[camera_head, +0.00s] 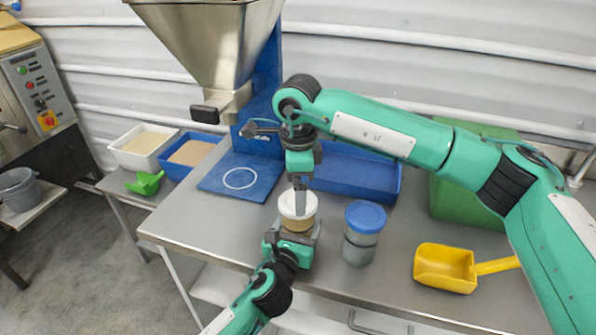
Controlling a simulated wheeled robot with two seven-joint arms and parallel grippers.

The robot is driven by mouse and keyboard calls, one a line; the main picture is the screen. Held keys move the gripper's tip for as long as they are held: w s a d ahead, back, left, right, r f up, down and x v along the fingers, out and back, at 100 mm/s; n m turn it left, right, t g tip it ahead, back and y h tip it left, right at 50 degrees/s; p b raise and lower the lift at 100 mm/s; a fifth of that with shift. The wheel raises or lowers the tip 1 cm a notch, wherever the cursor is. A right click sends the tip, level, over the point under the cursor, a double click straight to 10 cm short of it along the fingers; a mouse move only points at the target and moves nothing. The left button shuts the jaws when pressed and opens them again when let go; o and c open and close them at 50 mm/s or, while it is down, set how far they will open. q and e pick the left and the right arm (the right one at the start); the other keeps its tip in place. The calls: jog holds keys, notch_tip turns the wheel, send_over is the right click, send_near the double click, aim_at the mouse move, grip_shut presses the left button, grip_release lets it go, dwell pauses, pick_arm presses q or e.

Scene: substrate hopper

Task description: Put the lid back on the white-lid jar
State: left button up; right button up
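The white-lid jar (296,225) has tan contents and stands upright on the grey table near its front edge. Its white lid (287,207) is at the jar's mouth and looks level; I cannot tell whether it is fully seated. My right gripper (300,208) points straight down from above, with its fingers at the lid, and appears shut on it. My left gripper (294,237) reaches in from the front, low at the jar, with a finger on each side of it, and appears shut on it. The jar's lower part is hidden by the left gripper.
A blue-lid jar (362,237) stands close on the right. A yellow scoop (446,268) lies farther right. Behind are a blue tray (358,174), a green bin (452,203) and the steel hopper (213,45) over a blue base plate (215,178). The table's front left is clear.

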jog(key=shift+f, duration=1.95)
jog(key=shift+c, duration=0.4)
jog(key=c, duration=0.9)
jog(key=shift+m, duration=0.9)
jog(key=o, duration=1.1)
jog(key=shift+r, duration=0.1)
notch_tip(320, 180, up, 12)
